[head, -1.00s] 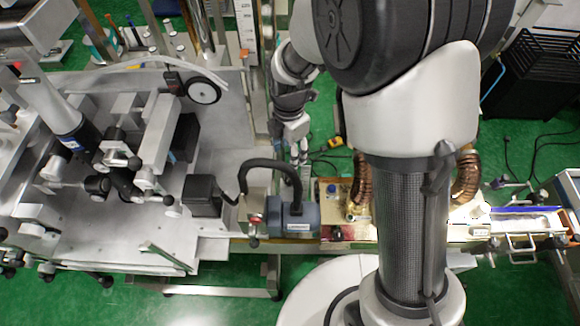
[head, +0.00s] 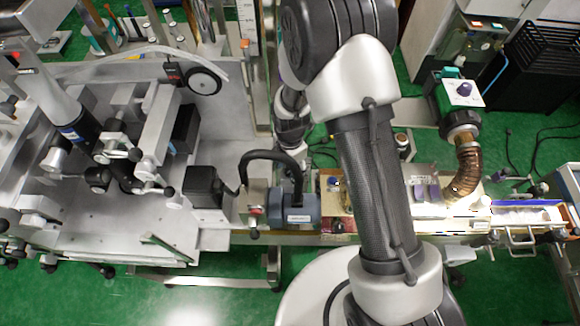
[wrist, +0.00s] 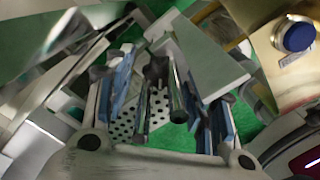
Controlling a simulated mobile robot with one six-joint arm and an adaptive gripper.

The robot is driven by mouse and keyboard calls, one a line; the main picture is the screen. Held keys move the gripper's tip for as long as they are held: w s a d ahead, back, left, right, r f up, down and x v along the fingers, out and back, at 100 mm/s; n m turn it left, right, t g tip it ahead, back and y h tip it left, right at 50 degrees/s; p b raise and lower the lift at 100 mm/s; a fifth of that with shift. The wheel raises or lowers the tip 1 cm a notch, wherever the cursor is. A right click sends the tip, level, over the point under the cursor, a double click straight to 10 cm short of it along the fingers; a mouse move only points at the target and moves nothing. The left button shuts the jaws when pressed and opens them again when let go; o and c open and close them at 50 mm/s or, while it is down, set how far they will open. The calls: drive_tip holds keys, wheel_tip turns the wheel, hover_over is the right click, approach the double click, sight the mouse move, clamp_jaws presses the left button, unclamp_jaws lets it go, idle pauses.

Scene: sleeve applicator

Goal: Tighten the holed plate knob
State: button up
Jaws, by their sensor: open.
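The holed plate (wrist: 157,112), pale with rows of small dark holes, shows in the wrist view between my gripper's fingers. A dark knob-like part (wrist: 155,69) stands at its far side, with dark rods beside it; I take it for the plate's knob, but the blur leaves this unsure. My gripper (wrist: 163,85) is open, with blue-padded fingers on either side of these parts. I cannot tell whether either finger touches them. In the head view, my wrist reaches down behind the grey motor and black hose, and the fingertips and holed plate cannot be made out.
A blue round button (wrist: 299,36) on a beige panel is at the wrist view's upper right. In the head view, a grey motor (head: 299,212) and black curved hose (head: 272,156) stand close to my wrist. The large metal machine bed (head: 100,225) fills the left. Green floor shows around.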

drive_tip(key=shift+c, duration=0.6)
drive_tip(key=c, duration=0.9)
drive_tip(key=shift+c, duration=0.2)
drive_tip(key=m+b, duration=0.3)
drive_tip(key=m, duration=0.2)
drive_tip(key=shift+f+m, duration=0.1)
drive_tip(key=shift+m, duration=0.3)
drive_tip(key=m+b, duration=0.2)
drive_tip(key=m, duration=0.4)
drive_tip(key=shift+b, duration=0.35)
drive_tip(key=shift+m, duration=0.3)
drive_tip(key=o, duration=1.1)
drive_tip(key=shift+c, duration=0.2)
